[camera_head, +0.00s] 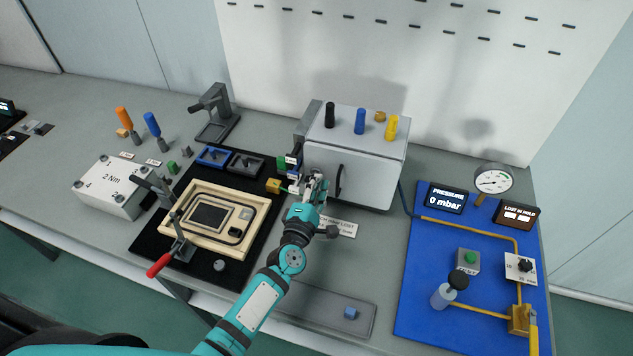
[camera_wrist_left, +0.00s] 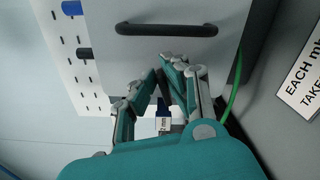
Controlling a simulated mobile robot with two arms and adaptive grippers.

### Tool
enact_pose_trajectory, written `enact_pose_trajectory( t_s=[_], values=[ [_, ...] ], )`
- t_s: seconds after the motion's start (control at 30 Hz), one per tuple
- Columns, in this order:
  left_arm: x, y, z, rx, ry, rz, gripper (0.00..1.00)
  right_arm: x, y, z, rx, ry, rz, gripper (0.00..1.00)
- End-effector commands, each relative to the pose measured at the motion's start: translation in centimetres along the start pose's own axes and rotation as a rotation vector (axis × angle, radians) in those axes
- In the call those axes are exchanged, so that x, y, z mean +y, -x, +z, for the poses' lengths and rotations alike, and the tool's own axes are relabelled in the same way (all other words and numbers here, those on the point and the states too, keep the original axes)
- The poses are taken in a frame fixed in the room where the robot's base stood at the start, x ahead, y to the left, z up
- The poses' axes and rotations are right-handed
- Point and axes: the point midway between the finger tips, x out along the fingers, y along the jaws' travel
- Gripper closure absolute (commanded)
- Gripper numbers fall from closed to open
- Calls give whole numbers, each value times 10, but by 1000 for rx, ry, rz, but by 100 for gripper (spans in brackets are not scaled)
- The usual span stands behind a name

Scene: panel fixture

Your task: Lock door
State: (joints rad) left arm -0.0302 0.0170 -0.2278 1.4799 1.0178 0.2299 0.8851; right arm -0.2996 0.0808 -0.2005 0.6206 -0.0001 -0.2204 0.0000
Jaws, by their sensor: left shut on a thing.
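The light grey cabinet door (camera_head: 366,180) with its black bar handle (camera_head: 339,181) is at the centre; it looks closed. The handle (camera_wrist_left: 166,29) also crosses the top of the left wrist view. My left gripper (camera_head: 318,182) is at the door's lower left, beside the handle and apart from it. In the left wrist view my left gripper (camera_wrist_left: 174,68) has its fingers drawn together in front of the door (camera_wrist_left: 140,60). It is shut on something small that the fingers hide. No lock or key shows clearly. My right gripper is not in view.
Small coloured tagged blocks (camera_head: 273,186) stand just left of the gripper. Black, blue and yellow handles (camera_head: 360,121) stand on the cabinet top. A wooden-framed fixture (camera_head: 192,249) is at left, a blue pressure panel (camera_head: 425,285) at right. A grey tray (camera_head: 310,300) lies in front.

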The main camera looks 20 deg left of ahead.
Motion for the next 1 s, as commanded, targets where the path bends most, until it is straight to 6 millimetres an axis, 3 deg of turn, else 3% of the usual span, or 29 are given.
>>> enact_pose_trajectory(
  t_s=[0.43,1.0],
  values=[
    [-5,0,0,-1,-271,0,100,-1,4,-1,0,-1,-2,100],
    [-7,0,-1,-1,-329,-1,100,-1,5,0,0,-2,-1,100]
  ],
)
